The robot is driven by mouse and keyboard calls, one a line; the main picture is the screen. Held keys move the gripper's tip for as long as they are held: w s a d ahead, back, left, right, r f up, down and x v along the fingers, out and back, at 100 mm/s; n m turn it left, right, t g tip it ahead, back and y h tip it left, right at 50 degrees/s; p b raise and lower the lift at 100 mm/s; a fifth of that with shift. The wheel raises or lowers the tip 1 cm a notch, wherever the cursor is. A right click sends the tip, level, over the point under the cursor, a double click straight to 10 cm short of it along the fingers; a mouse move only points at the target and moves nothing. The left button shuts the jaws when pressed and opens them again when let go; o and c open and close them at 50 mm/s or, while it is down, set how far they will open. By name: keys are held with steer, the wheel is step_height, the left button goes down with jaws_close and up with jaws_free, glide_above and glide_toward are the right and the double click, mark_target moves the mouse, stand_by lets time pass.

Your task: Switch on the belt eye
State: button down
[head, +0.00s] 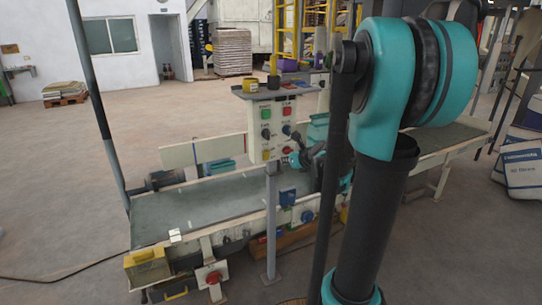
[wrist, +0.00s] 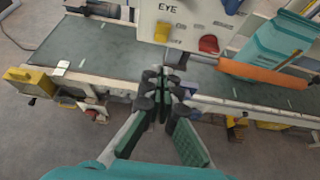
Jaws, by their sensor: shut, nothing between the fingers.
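The control panel (head: 275,118) stands on a grey post beside the belt. In the wrist view its lower edge is at the top, with the word EYE above a yellow switch (wrist: 162,32). A red knob (wrist: 208,44) sits right of that switch. Whether the switch is on or off cannot be told. My gripper (wrist: 163,78) is shut and empty, its fingertips below the switch in the picture and apart from it. In the head view my gripper (head: 295,160) is small, by the panel's lower right, partly hidden by my arm.
The grey belt (head: 165,212) runs behind the post; it also shows in the wrist view (wrist: 95,48). A yellow box (head: 147,262) is at its near left end. An orange bar (wrist: 262,75) and a teal box (wrist: 275,45) lie right of my fingers. Open floor lies left.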

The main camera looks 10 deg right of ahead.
glide_toward(267, 151)
steer(key=w+f, duration=0.2)
steer(key=w+a+f, duration=0.1)
steer(key=w+f, duration=0.1)
steer(key=shift+a+f, duration=0.15)
steer(key=shift+f, duration=0.15)
steer(key=shift+w+a+r, duration=0.1)
steer(key=shift+w+r, duration=0.1)
steer(key=shift+w, duration=0.3)
steer(key=shift+w+a+r, duration=0.25)
steer(key=shift+w+r, duration=0.15)
steer(key=shift+w, duration=0.25)
steer(key=shift+r, duration=0.15)
steer(key=shift+r, duration=0.7)
